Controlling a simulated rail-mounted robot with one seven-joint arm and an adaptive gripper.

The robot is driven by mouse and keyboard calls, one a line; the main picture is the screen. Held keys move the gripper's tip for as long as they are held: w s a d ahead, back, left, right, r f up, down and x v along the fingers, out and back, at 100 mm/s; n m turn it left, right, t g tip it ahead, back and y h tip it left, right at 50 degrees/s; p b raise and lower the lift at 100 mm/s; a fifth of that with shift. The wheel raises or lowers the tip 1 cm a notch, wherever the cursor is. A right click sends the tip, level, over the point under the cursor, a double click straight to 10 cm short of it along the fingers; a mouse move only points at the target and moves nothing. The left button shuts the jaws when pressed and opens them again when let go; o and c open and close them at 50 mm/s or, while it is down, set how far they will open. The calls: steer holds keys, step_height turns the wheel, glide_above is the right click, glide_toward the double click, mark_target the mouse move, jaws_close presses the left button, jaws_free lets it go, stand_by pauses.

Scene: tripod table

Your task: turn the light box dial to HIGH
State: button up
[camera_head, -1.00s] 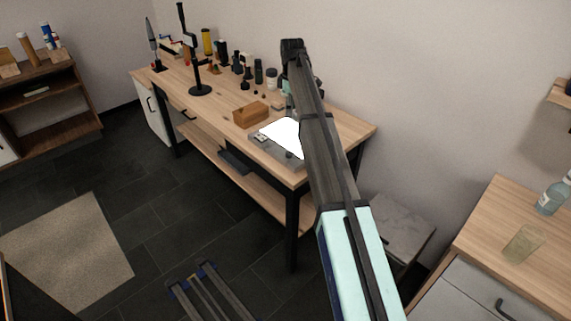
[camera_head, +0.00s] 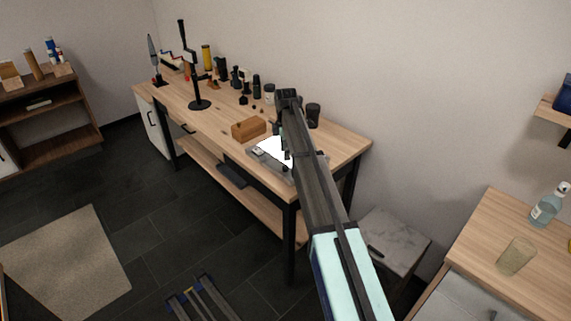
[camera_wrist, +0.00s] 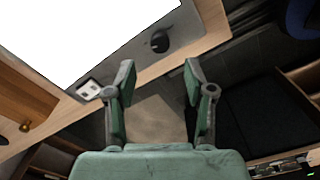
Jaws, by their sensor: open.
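The light box (camera_head: 270,150) lies on the workbench's near right part, its white panel lit. In the wrist view its bright panel (camera_wrist: 90,35) fills the upper left. The round black dial (camera_wrist: 160,41) sits on the box's grey border beside the panel; its setting is not readable. A small pale switch plate (camera_wrist: 88,90) is on the same border. My gripper (camera_wrist: 158,80) is open and empty, its green fingers apart. In the picture the dial appears just beyond the gap between the fingertips, with no contact visible. In the head view my arm hides part of the box and the dial.
A brown wooden box (camera_head: 248,128) stands left of the light box, also at the wrist view's left edge (camera_wrist: 25,100). A dark cup (camera_head: 313,114) stands behind my arm.

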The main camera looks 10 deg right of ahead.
mark_target(286, 167)
step_height(286, 167, down, 7)
steer(key=shift+f+p, duration=0.1)
steer(key=shift+p, duration=0.5)
jaws_close()
